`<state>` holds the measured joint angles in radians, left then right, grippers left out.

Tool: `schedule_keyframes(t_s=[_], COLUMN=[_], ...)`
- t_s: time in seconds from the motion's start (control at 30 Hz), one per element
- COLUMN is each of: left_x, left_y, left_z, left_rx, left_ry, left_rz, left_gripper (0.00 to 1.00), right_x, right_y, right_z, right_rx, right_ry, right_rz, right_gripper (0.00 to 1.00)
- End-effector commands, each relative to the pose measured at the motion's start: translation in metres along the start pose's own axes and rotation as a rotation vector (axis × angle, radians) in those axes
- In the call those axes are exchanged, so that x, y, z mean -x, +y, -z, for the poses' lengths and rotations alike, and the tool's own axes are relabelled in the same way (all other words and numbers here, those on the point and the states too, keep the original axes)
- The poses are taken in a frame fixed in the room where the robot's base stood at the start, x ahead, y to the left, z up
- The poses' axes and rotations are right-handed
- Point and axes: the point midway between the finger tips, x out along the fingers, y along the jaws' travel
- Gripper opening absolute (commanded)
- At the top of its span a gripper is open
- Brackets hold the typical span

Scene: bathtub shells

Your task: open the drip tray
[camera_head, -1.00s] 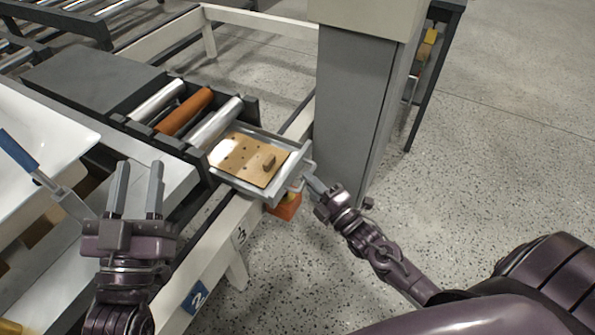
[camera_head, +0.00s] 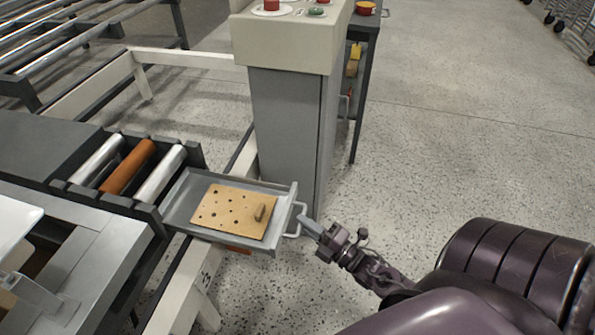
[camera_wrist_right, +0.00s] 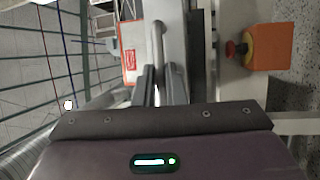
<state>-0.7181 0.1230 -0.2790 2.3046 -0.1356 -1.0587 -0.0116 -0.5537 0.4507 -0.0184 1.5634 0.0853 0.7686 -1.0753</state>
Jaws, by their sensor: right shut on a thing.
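The grey drip tray (camera_head: 178,205) sticks out to the right from under the rollers. My right gripper (camera_head: 303,221) is shut on the handle. In the right wrist view the handle bar (camera_wrist_right: 157,40) runs down between the two fingers (camera_wrist_right: 158,88). My left gripper is out of the head view.
A grey pedestal with a control panel (camera_head: 285,125) stands right behind the tray. Metal and orange rollers (camera_head: 128,167) lie left of it. An orange box with a red button (camera_wrist_right: 268,45) shows in the wrist view.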

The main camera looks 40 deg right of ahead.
Motion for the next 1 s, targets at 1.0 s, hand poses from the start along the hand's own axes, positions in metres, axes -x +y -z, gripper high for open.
schedule_keyframes(t_s=[1.0], left_x=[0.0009], left_y=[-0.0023], left_z=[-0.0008], left_rx=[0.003], left_ry=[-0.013], left_rz=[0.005], left_gripper=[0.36], right_x=[0.006], right_y=[0.0006], right_z=[-0.0023], right_rx=[-0.001], right_ry=[0.0], right_rz=[0.001], right_gripper=[0.32])
